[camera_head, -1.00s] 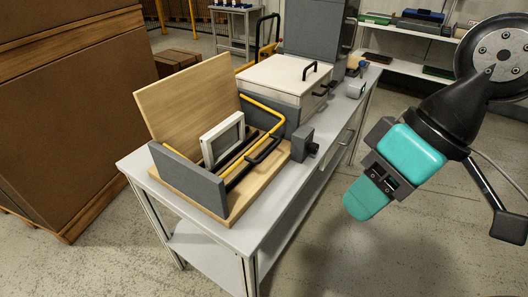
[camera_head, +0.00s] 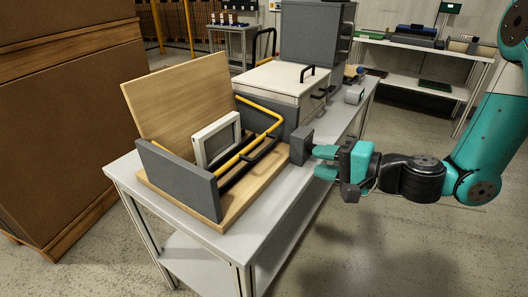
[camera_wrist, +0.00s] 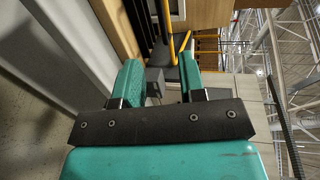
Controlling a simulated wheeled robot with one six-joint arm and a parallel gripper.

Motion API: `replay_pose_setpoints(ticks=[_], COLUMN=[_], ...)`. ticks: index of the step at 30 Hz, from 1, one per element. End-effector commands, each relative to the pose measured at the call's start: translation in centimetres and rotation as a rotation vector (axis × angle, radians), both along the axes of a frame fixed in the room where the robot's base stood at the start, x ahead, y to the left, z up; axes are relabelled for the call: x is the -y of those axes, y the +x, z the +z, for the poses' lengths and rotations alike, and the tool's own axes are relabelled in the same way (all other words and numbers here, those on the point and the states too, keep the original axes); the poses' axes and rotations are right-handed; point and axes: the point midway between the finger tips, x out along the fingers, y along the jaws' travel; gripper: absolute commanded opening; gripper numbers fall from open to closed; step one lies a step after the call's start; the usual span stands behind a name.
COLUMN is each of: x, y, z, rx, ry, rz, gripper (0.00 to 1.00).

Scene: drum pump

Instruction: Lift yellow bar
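The yellow bar (camera_head: 262,109) is a bent tube on the wooden fixture on the table, running from the back wall round to the front right. In the wrist view the yellow bar (camera_wrist: 171,42) shows ahead, beyond the fingertips. My gripper (camera_head: 318,162) has teal fingers and is open and empty. It is level, pointing left, to the right of the fixture and apart from the bar. A grey block (camera_head: 301,147) at the table's edge is just ahead of the fingers; in the wrist view the block (camera_wrist: 155,80) appears between them. I cannot tell whether they touch.
A black handle (camera_head: 262,149) lies beside the bar, and a white frame (camera_head: 217,138) stands on the fixture's wooden base (camera_head: 232,213). A white box (camera_head: 283,82) with a black handle stands behind. The floor right of the table is clear.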

Motion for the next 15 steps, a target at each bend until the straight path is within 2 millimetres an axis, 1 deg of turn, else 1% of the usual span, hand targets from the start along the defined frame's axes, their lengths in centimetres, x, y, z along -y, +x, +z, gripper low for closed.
replay_pose_setpoints(ticks=[1, 3, 12, 15], x=[-1.1, -2.4, -7.9, -9.3], y=[0.5, 1.4, 5.3, 6.5], z=[0.0, -0.3, -1.7, -2.1], rx=[0.001, 0.002, 0.004, 0.003], ry=[-0.001, -0.002, -0.002, -0.001], rz=[0.007, 0.010, 0.009, 0.008], gripper=[0.37, 0.37, 0.37, 0.37])
